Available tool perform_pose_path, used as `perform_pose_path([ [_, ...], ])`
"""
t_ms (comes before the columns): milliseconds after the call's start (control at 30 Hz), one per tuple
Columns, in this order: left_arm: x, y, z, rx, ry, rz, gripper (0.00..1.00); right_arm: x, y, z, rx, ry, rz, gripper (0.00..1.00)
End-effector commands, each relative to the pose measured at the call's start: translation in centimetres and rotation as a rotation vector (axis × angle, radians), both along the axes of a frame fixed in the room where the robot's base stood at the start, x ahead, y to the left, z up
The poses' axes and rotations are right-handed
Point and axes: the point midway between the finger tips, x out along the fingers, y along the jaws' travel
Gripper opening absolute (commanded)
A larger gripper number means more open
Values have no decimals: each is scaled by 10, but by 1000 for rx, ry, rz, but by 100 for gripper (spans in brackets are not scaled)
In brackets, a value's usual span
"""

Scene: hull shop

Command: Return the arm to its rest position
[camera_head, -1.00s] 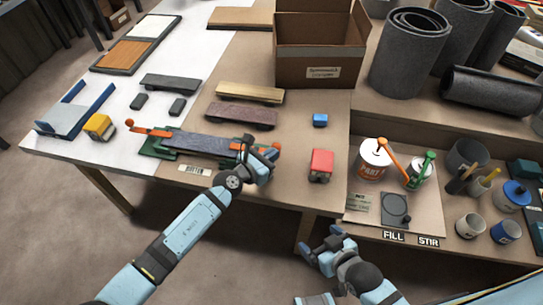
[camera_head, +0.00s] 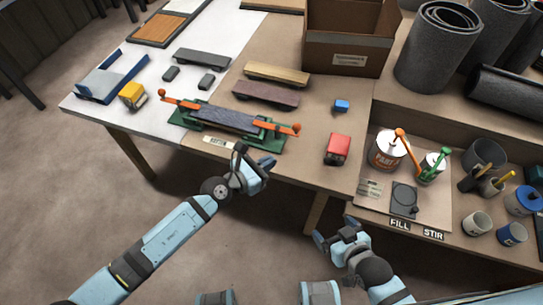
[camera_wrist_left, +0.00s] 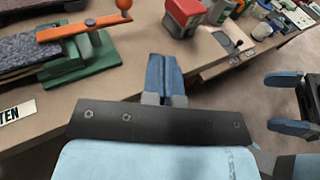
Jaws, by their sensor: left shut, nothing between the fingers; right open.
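My left gripper (camera_head: 256,166) is shut and empty, just off the table's front edge, in front of the green clamp fixture (camera_head: 272,144). In the left wrist view its closed blue fingers (camera_wrist_left: 164,76) point toward the table edge, right of the fixture (camera_wrist_left: 88,66). A grey speckled plank (camera_head: 228,120) lies in the fixture, with orange levers (camera_head: 275,127) over its ends. My right gripper (camera_head: 335,236) is open and empty, low in front of the table; its spread fingers (camera_wrist_left: 286,103) show at the right of the left wrist view.
A red block-shaped item (camera_head: 338,147) and a small blue block (camera_head: 342,105) stand right of the fixture. A cardboard box (camera_head: 345,70) is at the back. Open floor lies in front of the table.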

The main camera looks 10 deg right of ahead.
Motion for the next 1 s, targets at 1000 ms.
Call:
perform_pose_path([
  [1000,-64,121,40,-1365,1167,692,0,1,-2,53,-2,-9,-2,93],
])
